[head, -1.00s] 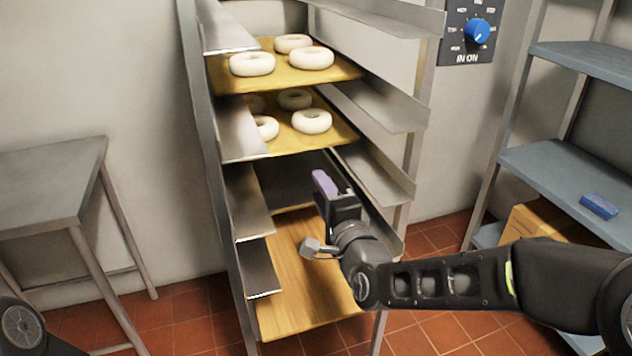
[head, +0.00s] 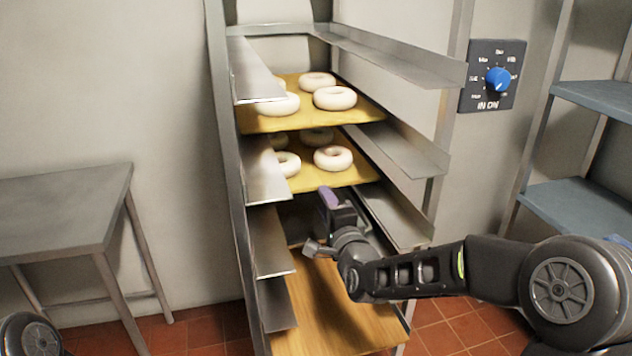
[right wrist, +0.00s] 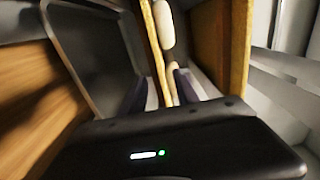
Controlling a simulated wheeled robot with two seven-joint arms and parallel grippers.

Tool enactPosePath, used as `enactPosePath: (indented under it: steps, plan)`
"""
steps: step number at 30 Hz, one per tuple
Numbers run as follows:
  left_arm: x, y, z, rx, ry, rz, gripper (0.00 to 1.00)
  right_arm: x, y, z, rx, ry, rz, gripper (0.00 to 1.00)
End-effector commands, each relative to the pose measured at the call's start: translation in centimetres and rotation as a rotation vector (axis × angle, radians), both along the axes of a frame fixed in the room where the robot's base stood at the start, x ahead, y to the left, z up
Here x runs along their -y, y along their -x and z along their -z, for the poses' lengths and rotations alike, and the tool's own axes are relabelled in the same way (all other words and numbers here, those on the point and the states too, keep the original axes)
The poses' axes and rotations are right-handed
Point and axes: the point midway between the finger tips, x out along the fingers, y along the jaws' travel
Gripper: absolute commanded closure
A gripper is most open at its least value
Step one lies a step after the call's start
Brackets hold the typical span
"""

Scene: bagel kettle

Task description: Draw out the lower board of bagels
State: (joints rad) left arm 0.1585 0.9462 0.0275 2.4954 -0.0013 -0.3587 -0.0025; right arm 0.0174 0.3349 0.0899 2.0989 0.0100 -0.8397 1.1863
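The lower board of bagels (head: 352,181) is a yellow-brown board in the rack, with several pale bagels (head: 333,158) on it. My right gripper (head: 328,196) is just below its front edge in the head view. In the right wrist view the two dark fingers (right wrist: 160,90) stand apart, and the edge of the lower board (right wrist: 154,45) runs into the gap between them. I cannot tell whether they touch it. The upper board of bagels (head: 262,122) is one level above. My left gripper is out of the frame.
A wooden board without bagels (head: 325,315) sits low in the rack. Metal side rails (head: 265,170) flank the boards. A grey table (head: 65,205) stands at left, blue-grey shelves (head: 580,205) at right. A blue-knobbed wall panel (head: 493,75) is beside the rack.

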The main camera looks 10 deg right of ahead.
Motion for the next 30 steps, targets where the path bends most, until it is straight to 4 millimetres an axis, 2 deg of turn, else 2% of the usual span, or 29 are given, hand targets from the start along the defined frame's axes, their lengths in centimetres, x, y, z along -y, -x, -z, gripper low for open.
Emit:
enactPosePath:
  steps: [2, 3, 6, 16, 22, 30]
  plan:
    - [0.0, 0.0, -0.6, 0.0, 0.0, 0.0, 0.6, -0.1, -1.1, -0.1, -0.001, 0.0, -0.001, 0.64]
    - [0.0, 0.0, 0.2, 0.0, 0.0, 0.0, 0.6, -0.1, -1.6, 0.3, 0.001, 0.0, 0.0, 0.64]
    - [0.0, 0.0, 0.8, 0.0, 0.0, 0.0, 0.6, -0.2, -2.9, 0.3, 0.002, 0.0, 0.001, 0.64]
    - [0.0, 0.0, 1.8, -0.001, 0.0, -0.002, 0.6, -0.4, -6.8, 0.2, 0.001, 0.001, 0.0, 0.64]
    - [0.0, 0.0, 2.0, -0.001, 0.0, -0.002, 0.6, -0.5, -8.0, 0.1, 0.0, 0.0, 0.0, 0.64]
    - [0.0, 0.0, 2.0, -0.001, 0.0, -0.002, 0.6, -0.5, -8.2, 0.0, 0.0, 0.0, 0.0, 0.64]
